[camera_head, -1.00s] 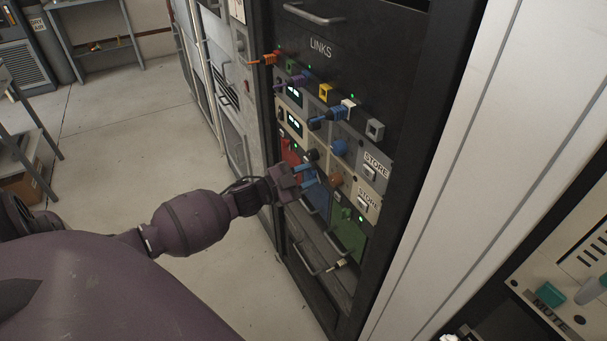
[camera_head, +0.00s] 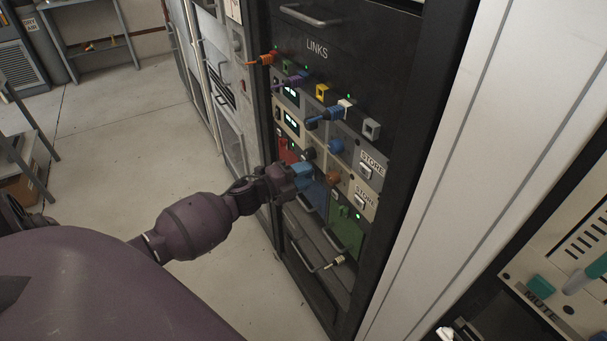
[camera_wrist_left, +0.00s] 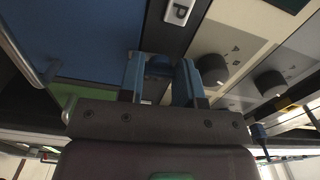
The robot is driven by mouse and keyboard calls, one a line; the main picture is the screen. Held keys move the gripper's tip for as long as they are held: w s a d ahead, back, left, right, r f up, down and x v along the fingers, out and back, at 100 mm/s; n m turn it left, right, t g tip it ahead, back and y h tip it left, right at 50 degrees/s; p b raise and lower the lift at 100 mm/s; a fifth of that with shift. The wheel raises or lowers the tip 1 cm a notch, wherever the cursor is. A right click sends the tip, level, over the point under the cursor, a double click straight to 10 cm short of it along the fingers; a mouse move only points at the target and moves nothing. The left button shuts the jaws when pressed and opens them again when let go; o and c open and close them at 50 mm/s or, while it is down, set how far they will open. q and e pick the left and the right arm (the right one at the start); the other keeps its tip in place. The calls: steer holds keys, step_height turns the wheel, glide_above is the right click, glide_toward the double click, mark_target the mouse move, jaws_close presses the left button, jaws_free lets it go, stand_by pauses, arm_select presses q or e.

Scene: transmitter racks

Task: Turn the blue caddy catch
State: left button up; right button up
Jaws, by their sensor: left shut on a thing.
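The blue caddy (camera_head: 315,197) is a blue panel low in the rack, between the red and green ones. In the left wrist view its blue face (camera_wrist_left: 80,35) fills the upper left. My left gripper (camera_head: 302,172) is at the caddy's upper part in the head view. In the wrist view its two blue fingers (camera_wrist_left: 162,75) are closed on a small dark blue catch (camera_wrist_left: 159,64). The catch is hidden behind the fingers in the head view, and its exact angle is hard to tell. My right gripper is not in view.
The red caddy (camera_head: 283,150) is at left and the green caddy (camera_head: 346,231) at right. Plugs (camera_head: 325,117) project higher up. The floor at left is clear.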

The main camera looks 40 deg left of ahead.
arm_select(q)
steer(key=shift+m, duration=0.5)
steer(key=o, duration=0.9)
steer(key=shift+s, duration=0.1)
steer(key=shift+p+v, duration=0.4)
steer(key=shift+v, duration=4.95)
steer(key=shift+f, duration=0.1)
